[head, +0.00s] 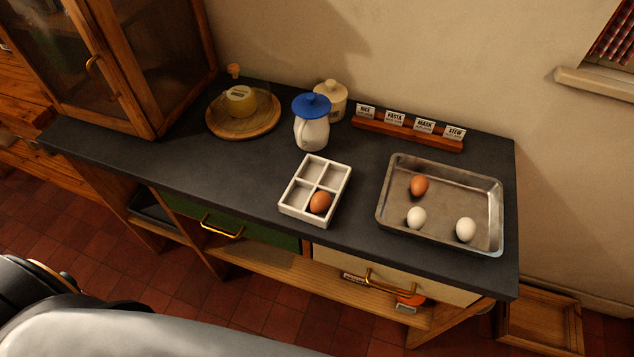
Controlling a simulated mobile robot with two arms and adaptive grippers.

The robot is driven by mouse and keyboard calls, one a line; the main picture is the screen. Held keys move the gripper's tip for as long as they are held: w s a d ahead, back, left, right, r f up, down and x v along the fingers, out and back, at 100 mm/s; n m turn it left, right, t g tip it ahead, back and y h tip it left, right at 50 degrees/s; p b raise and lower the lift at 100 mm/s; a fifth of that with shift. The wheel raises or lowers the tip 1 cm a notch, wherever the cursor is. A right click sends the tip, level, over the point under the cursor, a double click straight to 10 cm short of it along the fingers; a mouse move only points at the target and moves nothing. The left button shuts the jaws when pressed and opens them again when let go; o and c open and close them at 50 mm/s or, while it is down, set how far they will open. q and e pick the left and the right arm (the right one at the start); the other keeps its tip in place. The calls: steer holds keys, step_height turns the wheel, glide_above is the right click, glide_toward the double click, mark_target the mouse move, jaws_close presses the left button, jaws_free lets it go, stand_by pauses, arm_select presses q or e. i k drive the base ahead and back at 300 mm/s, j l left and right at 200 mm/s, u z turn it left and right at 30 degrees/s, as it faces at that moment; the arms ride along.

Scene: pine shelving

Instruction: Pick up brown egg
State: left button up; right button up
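A brown egg (419,185) lies in the metal tray (483,180) at the right of the dark counter, toward the tray's back left. Two white eggs lie in the same tray, one (416,217) in front of the brown egg and one (465,229) at the front right. A second brown egg (320,202) sits in the front right compartment of a white divided box (292,203), left of the tray. The box's other compartments look empty. Neither of my grippers shows in the head view.
A white jug with a blue lid (312,128), a cream lidded jar (330,98) and a wooden board with a glass dome (243,113) stand behind. A wooden rack of labelled cards (408,127) lies behind the tray. The counter's left front (190,160) is clear.

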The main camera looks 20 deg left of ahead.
mark_target(419, 184)
steer(key=l+u, duration=0.35)
steer(key=l, duration=0.15)
steer(key=k+l+u, duration=0.15)
steer(key=l+u, duration=0.2)
steer(key=k+l+u, duration=0.15)
steer(key=l+u, duration=0.2)
steer(key=l, duration=0.15)
